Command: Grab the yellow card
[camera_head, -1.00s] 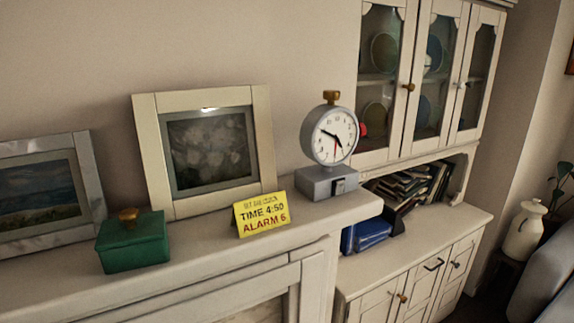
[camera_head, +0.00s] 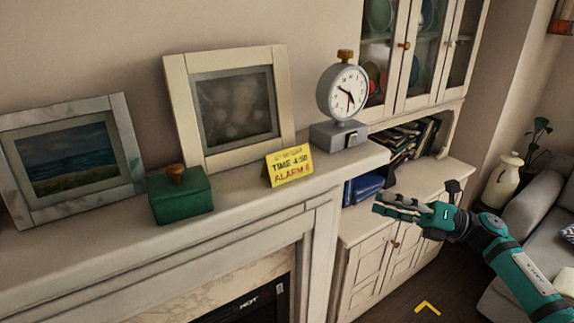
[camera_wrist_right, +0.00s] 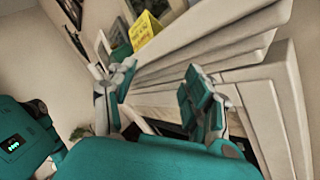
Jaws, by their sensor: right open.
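The yellow card (camera_head: 289,166) stands like a small tent on the mantel shelf, near its front edge. It carries printed lines about time and alarm. It also shows at the top of the right wrist view (camera_wrist_right: 145,29). My right gripper (camera_head: 388,206) is in front of the mantel, to the right of the card and lower in the head view, apart from it. In the right wrist view its two fingers (camera_wrist_right: 160,82) are spread with nothing between them. My left gripper is in neither view.
On the mantel (camera_head: 235,205), a green box (camera_head: 181,198) stands left of the card. A grey clock (camera_head: 341,100) is to its right, and a cream picture frame (camera_head: 183,105) is behind it. A seascape picture (camera_head: 70,160) leans far left. A cabinet (camera_head: 405,240) stands right of the mantel.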

